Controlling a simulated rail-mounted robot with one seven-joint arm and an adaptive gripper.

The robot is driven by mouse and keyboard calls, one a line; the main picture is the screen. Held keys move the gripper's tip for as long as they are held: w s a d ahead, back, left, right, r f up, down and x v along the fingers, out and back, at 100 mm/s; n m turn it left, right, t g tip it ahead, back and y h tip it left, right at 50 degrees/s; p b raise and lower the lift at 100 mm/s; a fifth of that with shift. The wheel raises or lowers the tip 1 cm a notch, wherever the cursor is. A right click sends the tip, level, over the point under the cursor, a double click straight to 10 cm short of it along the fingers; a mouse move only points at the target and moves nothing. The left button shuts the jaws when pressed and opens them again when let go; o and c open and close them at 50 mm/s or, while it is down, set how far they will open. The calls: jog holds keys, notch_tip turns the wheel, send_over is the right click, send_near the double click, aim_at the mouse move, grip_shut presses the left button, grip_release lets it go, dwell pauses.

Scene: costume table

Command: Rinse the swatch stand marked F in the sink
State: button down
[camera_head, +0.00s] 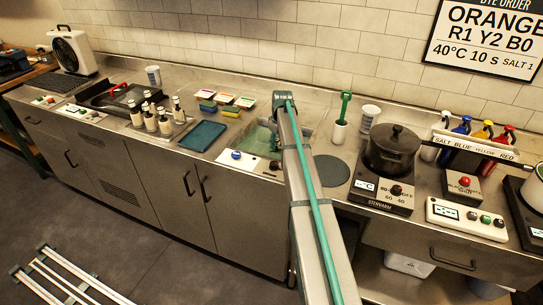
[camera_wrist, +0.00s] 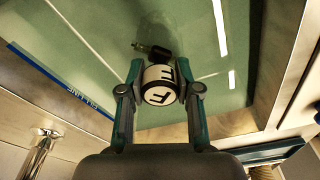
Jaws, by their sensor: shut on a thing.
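The swatch stand marked F (camera_wrist: 158,88) shows in the wrist view as a round white piece with a black F on its end and side. A dark part extends beyond it. My gripper (camera_wrist: 160,72) is shut on it, one finger on each side. Both are over the sink's pale green basin (camera_wrist: 80,25). I cannot tell whether the stand touches the water. In the head view, my arm reaches over the sink (camera_head: 258,138) and hides the stand and my fingers.
A blue fill-line strip (camera_wrist: 62,82) runs along the basin's side. In the head view, bottles (camera_head: 164,122) and a dark teal tray (camera_head: 203,135) stand left of the sink. A dark round mat (camera_head: 331,171) and a pot (camera_head: 393,149) are to its right.

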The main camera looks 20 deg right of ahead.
jog(key=shift+w+a, duration=0.1)
jog(key=shift+w, duration=0.05)
jog(key=shift+w+a, duration=1.45)
jog(key=shift+w, duration=0.1)
jog(key=shift+s+d, duration=0.1)
jog(key=shift+s+d, duration=1.45)
jog(key=shift+s, duration=0.15)
notch_tip(320, 180, up, 15)
jog(key=p, duration=0.7)
jog(key=shift+f, duration=0.1)
dwell(0.7)
